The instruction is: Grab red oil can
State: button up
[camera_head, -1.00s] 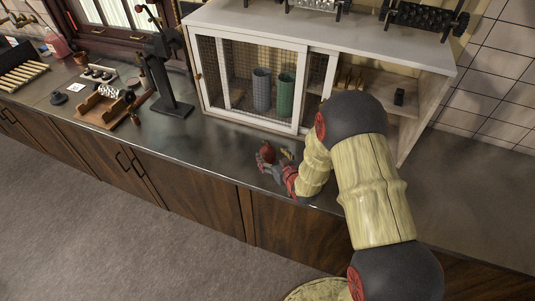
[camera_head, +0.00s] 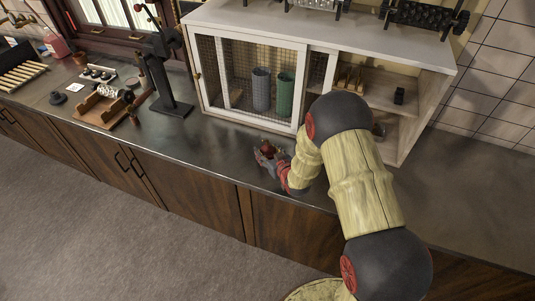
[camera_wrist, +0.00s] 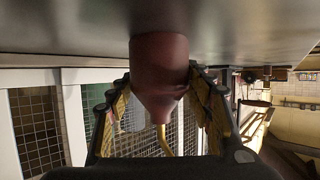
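The red oil can (camera_head: 268,148) stands near the front of the dark counter, below the wire-mesh cabinet. In the wrist view, which is upside down, the can (camera_wrist: 158,62) has a dark red body, a tapering cone and a thin yellow spout. Its base is at the counter surface. My gripper (camera_wrist: 160,78) has one finger on each side of the can, with yellow inner pads facing it. The fingers are spread, and their tips are close beside the body. I see no clear grip on it. In the head view my gripper (camera_head: 270,155) partly hides the can.
The white cabinet (camera_head: 250,36) with mesh doors stands behind the can and holds a grey and a green cylinder. A black press stand (camera_head: 172,95) and a wooden tray (camera_head: 100,112) are to the left. The counter (camera_head: 215,145) left of my gripper is clear.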

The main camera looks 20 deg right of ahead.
jog(key=c, duration=0.7)
jog(key=shift+c, duration=0.6)
jog(key=shift+r, duration=0.15)
